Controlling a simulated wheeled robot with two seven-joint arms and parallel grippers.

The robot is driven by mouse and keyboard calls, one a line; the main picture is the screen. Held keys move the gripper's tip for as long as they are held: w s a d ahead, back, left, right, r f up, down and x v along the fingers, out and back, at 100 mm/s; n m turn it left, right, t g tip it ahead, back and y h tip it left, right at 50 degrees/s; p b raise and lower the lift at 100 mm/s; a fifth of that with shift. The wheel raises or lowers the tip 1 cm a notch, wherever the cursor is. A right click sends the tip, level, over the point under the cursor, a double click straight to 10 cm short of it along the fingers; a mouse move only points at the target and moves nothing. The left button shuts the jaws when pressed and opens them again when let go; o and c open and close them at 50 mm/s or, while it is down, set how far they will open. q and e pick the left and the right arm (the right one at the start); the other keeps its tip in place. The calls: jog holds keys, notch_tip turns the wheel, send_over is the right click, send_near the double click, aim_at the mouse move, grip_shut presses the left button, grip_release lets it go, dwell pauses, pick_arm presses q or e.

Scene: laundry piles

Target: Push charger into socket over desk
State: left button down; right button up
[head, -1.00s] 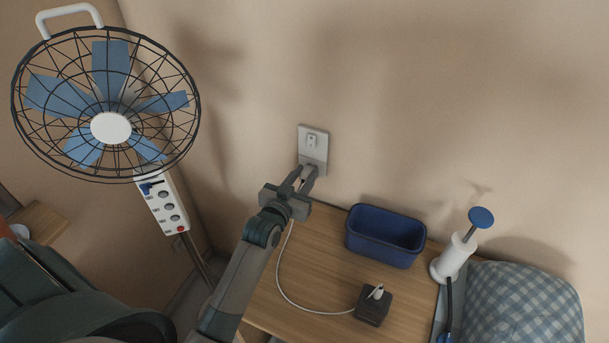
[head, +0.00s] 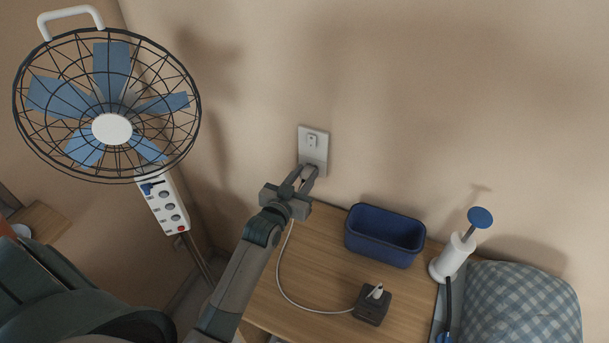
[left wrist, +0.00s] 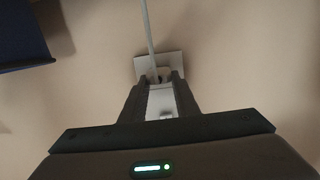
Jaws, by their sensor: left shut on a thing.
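A pale wall socket plate (head: 314,143) is on the wall above the wooden desk (head: 283,290). My left gripper (head: 307,172) is at the plate's lower part, its fingers pointing at the wall. In the left wrist view, the fingers are shut on a white charger (left wrist: 162,101), with the socket plate (left wrist: 143,66) right beyond it. A pale cable (left wrist: 148,30) runs up past the plate in that view. The fingers hide where charger and socket meet, so I cannot tell how deep the charger sits. My right gripper is not in view.
On the desk are a blue bin (head: 385,238), a dark box (head: 371,307) with a white plug on top, and a white cable (head: 291,297). A white pump-like object (head: 455,256) and a checkered pillow (head: 525,305) are right. A fan (head: 110,110) and power strip (head: 164,207) are left.

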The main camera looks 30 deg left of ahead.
pick_arm(q)
jog(key=shift+w, duration=0.7)
dwell(0.4)
jog(key=c, duration=1.3)
grip_release()
jog(key=shift+s, duration=0.15)
jog(key=shift+s+r+p, duration=0.1)
jog(key=shift+s+p, duration=1)
jog(key=shift+s, duration=0.8)
jog(key=s+p, duration=0.2)
jog(key=s, duration=0.3)
jog(key=shift+d, duration=0.2)
jog(key=shift+s, duration=0.1)
